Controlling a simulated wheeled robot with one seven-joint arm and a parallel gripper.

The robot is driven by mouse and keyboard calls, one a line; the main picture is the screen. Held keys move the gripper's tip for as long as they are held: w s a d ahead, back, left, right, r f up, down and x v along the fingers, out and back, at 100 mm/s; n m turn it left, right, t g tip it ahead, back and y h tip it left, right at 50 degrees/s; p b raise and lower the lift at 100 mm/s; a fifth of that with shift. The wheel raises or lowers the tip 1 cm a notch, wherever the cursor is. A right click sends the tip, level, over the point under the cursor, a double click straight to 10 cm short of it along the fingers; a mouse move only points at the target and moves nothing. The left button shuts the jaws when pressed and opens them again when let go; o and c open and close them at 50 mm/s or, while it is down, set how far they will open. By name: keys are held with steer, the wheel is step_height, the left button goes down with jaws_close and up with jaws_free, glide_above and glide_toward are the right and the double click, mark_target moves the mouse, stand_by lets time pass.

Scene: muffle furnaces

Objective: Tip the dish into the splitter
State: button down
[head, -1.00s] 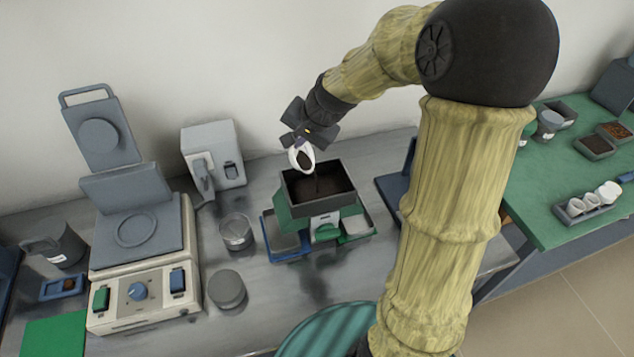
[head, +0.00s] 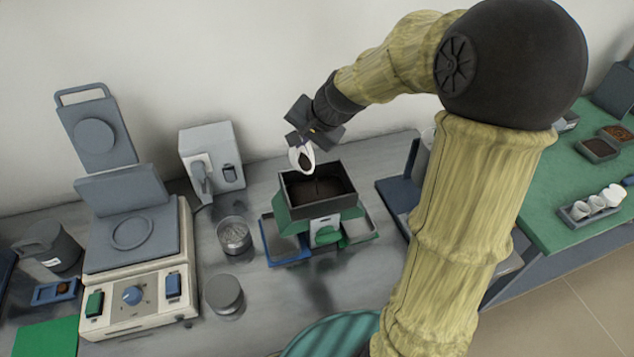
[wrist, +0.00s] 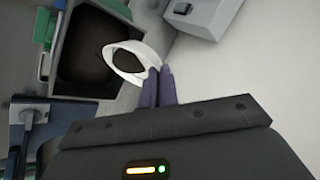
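A small white dish (head: 301,159) is held steeply tilted above the splitter, and dark material shows inside it. In the wrist view the dish (wrist: 151,54) is at the ends of my gripper's two fingers (wrist: 158,80), which are close together on its rim. In the head view my gripper (head: 302,143) is above the splitter's back left corner. The splitter (head: 316,211) has a dark square hopper on a green body, with dark material inside the hopper. A thin dark streak shows in the hopper below the dish. A blue tray (head: 284,249) and a green tray (head: 358,231) sit at its sides.
Left of the splitter stand a metal tin (head: 234,236), a grey round container (head: 224,295) and a cream device with a raised lid (head: 135,290). A grey box device (head: 212,158) is behind. A green table (head: 545,200) with sample trays is at right.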

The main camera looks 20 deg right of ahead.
steer(key=shift+s+d+t+y+b, duration=0.25)
steer(key=shift+d+t+y+b, duration=0.25)
steer(key=shift+b, duration=1.7)
steer(key=shift+r, duration=0.15)
steer(key=shift+s+d+b, duration=0.1)
steer(key=shift+b, duration=0.45)
steer(key=shift+s+d+t+y+b, duration=0.2)
steer(key=shift+d+t+y+b, duration=0.35)
steer(key=shift+b, duration=1.1)
steer(key=shift+a+r, duration=0.1)
